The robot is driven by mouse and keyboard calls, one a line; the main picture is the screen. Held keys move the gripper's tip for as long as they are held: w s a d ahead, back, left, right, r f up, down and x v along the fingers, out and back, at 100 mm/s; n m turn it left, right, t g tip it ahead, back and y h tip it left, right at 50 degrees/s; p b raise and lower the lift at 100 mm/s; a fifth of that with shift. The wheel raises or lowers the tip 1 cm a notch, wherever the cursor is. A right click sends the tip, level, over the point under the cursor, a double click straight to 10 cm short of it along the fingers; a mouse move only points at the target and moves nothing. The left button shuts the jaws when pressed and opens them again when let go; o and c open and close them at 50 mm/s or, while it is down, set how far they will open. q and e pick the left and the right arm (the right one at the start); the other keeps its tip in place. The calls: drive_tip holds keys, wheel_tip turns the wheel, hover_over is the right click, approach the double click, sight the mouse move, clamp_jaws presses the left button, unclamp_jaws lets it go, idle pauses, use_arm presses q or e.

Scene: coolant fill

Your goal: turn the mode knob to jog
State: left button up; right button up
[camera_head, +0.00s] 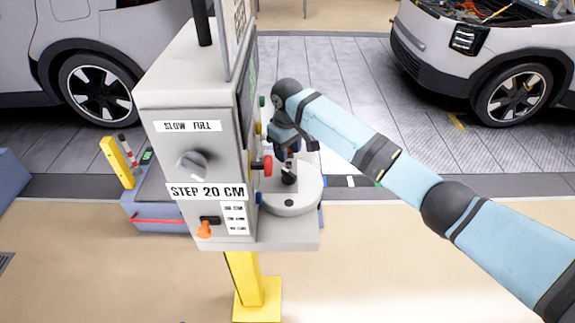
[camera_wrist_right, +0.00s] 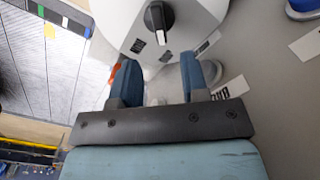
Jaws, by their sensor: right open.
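A black knob (camera_head: 289,177) with a pale pointer line stands on a round white dial housing (camera_head: 300,203) on the shelf of the control box (camera_head: 190,75). In the right wrist view the same knob (camera_wrist_right: 159,17) shows at the top, with small labels around it too blurred to read. My right gripper (camera_head: 290,150) is just above the knob, in front of the box's right face. In the wrist view its two blue fingers (camera_wrist_right: 159,75) are apart with nothing between them. The knob lies beyond the fingertips; whether they touch it I cannot tell. My left gripper is out of view.
A red button (camera_head: 267,166) juts from the right face close to my gripper. A yellow post (camera_head: 246,278) holds the box. Vehicles stand behind; floor at right is clear.

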wheel_tip(320, 180, up, 6)
drive_tip(key=shift+r+b, duration=0.25)
drive_tip(key=shift+b, duration=0.05)
idle(0.3)
